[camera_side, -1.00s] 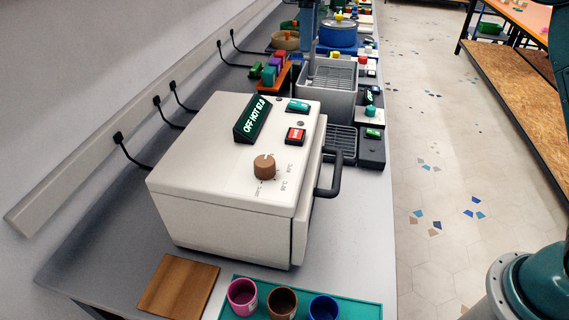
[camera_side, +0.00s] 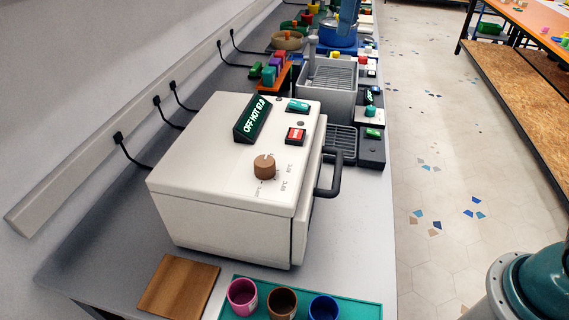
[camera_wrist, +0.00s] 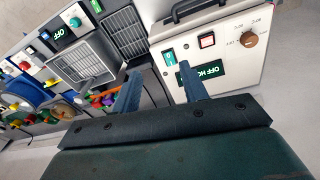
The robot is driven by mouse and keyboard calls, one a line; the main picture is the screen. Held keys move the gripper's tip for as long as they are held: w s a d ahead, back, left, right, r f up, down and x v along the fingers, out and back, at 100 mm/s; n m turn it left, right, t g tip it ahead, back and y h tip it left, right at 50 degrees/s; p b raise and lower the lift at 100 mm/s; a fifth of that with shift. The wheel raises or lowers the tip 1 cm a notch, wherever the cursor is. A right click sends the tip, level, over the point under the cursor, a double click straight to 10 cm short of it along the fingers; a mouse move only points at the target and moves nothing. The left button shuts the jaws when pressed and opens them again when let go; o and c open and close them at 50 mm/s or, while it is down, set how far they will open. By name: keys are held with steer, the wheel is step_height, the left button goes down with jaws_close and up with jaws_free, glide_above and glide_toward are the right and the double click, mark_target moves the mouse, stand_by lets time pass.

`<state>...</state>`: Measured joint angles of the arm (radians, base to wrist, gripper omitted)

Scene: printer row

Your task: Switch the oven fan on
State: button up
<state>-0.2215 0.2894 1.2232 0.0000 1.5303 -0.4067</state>
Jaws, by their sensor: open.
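The oven (camera_side: 220,220) is a white box on the bench in the side view. Its top carries a sloped display (camera_side: 252,118) showing OFF and HOT in green letters, a green switch (camera_side: 298,106), a red switch (camera_side: 296,135) and a brown knob (camera_side: 264,167). I cannot read which switch is the fan's. In the wrist view the green switch (camera_wrist: 169,58), red switch (camera_wrist: 207,41) and knob (camera_wrist: 250,40) show beyond my gripper (camera_wrist: 158,75). Its blue fingers are apart and empty. The right finger overlaps the panel near the display; contact cannot be told.
A dark handle (camera_side: 330,178) projects from the oven's right side. A wooden board (camera_side: 180,286) and cups on a green tray (camera_side: 360,311) are in front.

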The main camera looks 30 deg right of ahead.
steer(key=s+d+f+m+t, duration=0.1)
steer(key=s+d, duration=0.3)
steer(key=s, duration=0.5)
steer(key=s+d+f+m+t, duration=0.2)
steer(key=s+d+m, duration=0.1)
steer(key=s, duration=0.6)
steer(key=shift+s+d+m, duration=0.2)
steer(key=shift+d+m, duration=0.2)
steer(key=shift+d, duration=0.2)
steer(key=shift+f, duration=0.1)
